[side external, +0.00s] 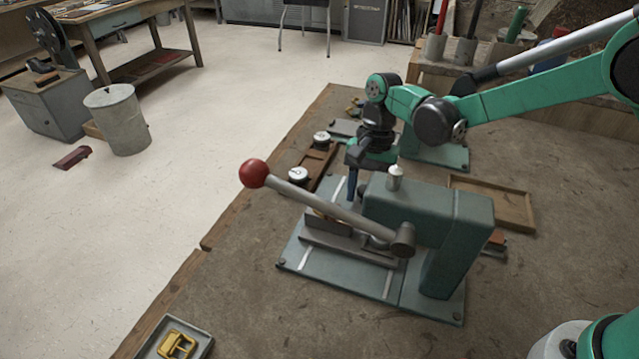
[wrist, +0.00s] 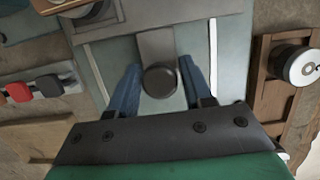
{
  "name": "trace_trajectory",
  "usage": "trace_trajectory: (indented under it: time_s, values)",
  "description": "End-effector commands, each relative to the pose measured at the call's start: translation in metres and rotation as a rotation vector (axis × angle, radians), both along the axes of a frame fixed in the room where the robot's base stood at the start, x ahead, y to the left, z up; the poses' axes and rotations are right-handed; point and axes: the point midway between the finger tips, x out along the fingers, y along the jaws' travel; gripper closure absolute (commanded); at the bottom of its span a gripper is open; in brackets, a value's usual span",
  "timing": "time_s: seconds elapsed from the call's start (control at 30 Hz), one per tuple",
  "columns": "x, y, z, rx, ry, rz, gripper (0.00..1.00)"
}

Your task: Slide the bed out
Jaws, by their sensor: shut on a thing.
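The stitcher (side external: 425,212) is a green machine on a pale base plate (side external: 335,283). A long lever (side external: 335,213) with a red ball (side external: 254,173) slants across its front. The grey bed (wrist: 156,46) shows in the wrist view as a flat strip with a dark round knob (wrist: 160,80) at its near end. My gripper (wrist: 161,84) has its blue fingers on either side of this knob and is shut on it. In the side view my gripper (side external: 354,188) points down behind the lever; the knob is hidden there.
A wooden rack (side external: 318,164) with white-topped spools (side external: 298,175) stands close to my gripper, on its left. A shallow wooden tray (side external: 505,205) lies right of the machine. A tray with a yellow buckle (side external: 176,344) sits at the front. The bench front is mostly clear.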

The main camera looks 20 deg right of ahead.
Motion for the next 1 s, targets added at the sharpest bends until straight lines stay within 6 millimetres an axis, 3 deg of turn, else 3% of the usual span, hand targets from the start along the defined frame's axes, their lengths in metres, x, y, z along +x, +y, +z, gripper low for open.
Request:
trace_trajectory:
  time_s: [0.47,1.0]
  values:
    - [0.006,-0.006,0.0,0.001,-0.001,-0.001,0.85]
    - [0.03,-0.03,0.0,0.0,-0.002,-0.001,0.85]
